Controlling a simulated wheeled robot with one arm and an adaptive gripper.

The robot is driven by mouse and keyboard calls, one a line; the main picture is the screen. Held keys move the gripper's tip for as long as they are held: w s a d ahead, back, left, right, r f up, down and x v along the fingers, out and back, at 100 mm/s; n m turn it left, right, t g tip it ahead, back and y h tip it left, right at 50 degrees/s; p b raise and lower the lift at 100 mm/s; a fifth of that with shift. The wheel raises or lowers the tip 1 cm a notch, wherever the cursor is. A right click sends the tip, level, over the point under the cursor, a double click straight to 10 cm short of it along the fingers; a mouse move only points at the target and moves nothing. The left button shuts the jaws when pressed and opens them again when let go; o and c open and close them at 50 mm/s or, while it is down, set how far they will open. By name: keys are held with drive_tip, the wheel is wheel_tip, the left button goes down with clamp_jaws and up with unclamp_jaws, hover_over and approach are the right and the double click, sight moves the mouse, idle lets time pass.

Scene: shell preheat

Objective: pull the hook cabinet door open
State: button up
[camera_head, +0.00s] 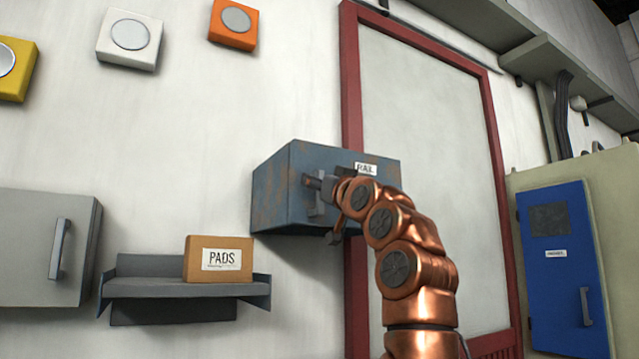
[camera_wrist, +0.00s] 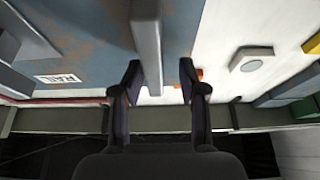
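A worn blue-grey wall cabinet (camera_head: 277,188) with a white label reading RAIL (camera_head: 365,169) is in the middle of the head view. No label reading hook shows. My gripper (camera_head: 325,192) is at the front of this cabinet and partly hides its handle. In the wrist view the cabinet's door face (camera_wrist: 92,30) fills the upper left. A grey handle bar (camera_wrist: 147,45) reaches down between the two fingers of my gripper (camera_wrist: 159,80). The fingers are apart, with a gap visible on the right of the bar. The door looks shut.
A grey cabinet (camera_head: 35,245) with a handle is at the left. A shelf (camera_head: 150,288) bears a PADS box (camera_head: 218,260). A blue door (camera_head: 562,275) is at the right. A red-framed panel (camera_head: 352,90) stands behind my arm. Coloured square boxes hang above.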

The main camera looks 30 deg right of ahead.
drive_tip(key=shift+w+d+f, duration=0.1)
drive_tip(key=shift+d+f, duration=0.1)
drive_tip(key=shift+f, duration=0.2)
clamp_jaws()
drive_tip(key=shift+f, duration=0.15)
